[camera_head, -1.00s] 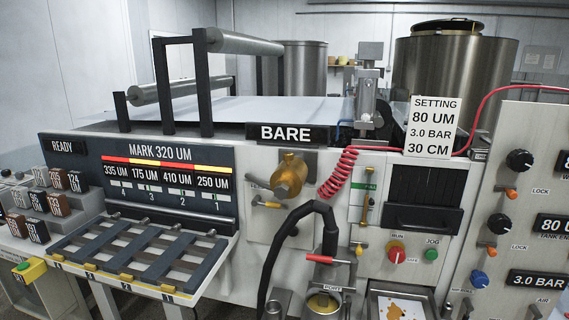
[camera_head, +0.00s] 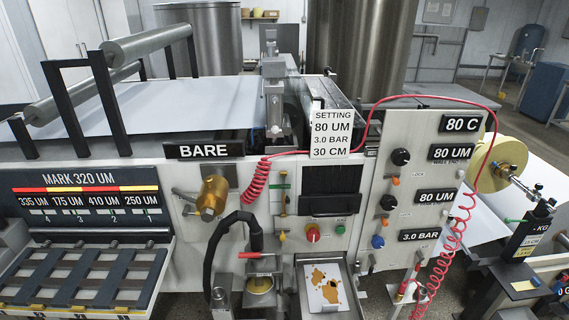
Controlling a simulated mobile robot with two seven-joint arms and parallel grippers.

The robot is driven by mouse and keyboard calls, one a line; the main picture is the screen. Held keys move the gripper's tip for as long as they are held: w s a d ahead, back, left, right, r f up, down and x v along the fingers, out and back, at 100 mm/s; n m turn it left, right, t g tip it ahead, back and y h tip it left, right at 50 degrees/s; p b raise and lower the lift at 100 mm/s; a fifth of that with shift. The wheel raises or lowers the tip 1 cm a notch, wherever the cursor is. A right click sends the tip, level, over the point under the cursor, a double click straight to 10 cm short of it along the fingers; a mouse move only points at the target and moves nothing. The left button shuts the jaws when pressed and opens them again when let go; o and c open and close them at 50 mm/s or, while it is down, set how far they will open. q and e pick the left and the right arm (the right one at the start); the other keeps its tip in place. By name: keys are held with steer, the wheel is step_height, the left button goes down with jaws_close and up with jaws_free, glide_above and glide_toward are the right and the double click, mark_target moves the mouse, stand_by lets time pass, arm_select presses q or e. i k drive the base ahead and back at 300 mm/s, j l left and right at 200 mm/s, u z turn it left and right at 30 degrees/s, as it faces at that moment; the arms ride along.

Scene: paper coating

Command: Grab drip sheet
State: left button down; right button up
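A white sheet with brown-yellow stains, which looks like the drip sheet (camera_head: 326,287), lies in a shallow metal tray (camera_head: 357,309) at the lower middle of the head view. The tray sits below the red and green buttons on the machine front. The sheet looks flat, with its dark and ochre blotches facing up. Neither of my grippers is in view.
A black hose (camera_head: 216,247) and a port with a red handle (camera_head: 250,255) stand just left of the tray. A coiled red hose (camera_head: 449,245) hangs to the right. The control panel (camera_head: 400,135) rises right of the tray. A slotted rack (camera_head: 75,277) juts out at the lower left.

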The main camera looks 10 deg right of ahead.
mark_target(326, 293)
steer(key=l+z, duration=0.15)
steer(key=z, duration=0.65)
steer(key=i, duration=0.05)
